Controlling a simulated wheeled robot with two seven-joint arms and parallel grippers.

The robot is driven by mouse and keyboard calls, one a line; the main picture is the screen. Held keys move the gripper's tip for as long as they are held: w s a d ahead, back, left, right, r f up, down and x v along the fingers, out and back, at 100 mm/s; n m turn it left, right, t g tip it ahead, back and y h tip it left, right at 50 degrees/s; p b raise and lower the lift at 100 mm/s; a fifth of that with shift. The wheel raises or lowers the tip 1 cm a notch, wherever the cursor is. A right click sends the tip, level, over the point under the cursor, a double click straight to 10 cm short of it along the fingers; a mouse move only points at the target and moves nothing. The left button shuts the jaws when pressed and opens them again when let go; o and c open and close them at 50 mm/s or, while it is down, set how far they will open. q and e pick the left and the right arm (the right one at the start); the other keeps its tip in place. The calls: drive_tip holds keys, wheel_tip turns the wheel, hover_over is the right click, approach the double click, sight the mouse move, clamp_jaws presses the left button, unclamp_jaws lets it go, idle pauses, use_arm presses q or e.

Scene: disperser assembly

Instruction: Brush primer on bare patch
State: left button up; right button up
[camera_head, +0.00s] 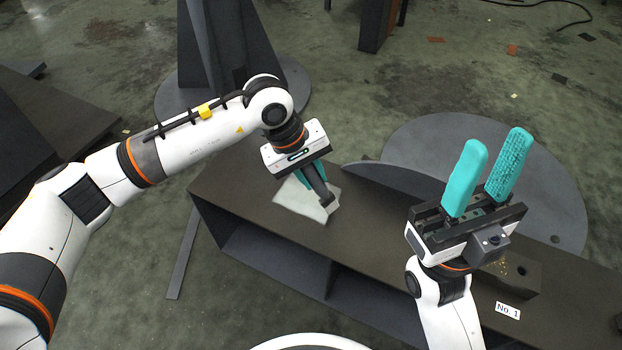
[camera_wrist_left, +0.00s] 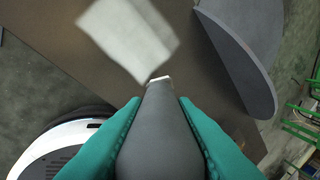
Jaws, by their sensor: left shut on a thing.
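The bare patch (camera_head: 294,199) is a pale, roughly four-sided area on the dark brown bench top (camera_head: 240,185). It also shows in the left wrist view (camera_wrist_left: 128,38), just beyond the brush tip. My left gripper (camera_head: 313,178) is shut on a dark grey brush (camera_wrist_left: 160,125) with a short whitish tip. In the head view the brush (camera_head: 322,190) points down over the right side of the patch. I cannot tell whether the tip touches the surface. My right gripper (camera_head: 488,178) is open and empty, its teal fingers pointing up.
A dark block (camera_head: 525,272) with a hole sits on the right of the bench, partly behind my right wrist. A "No. 1" label (camera_head: 508,310) lies beside it. A large grey disc (camera_head: 550,190) stands behind the bench. A grey column (camera_head: 225,45) rises at the back left.

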use_arm(q)
drive_tip(key=shift+a+r+p, duration=0.1)
drive_tip(key=shift+r+p, duration=1.05)
drive_tip(key=shift+r, duration=1.65)
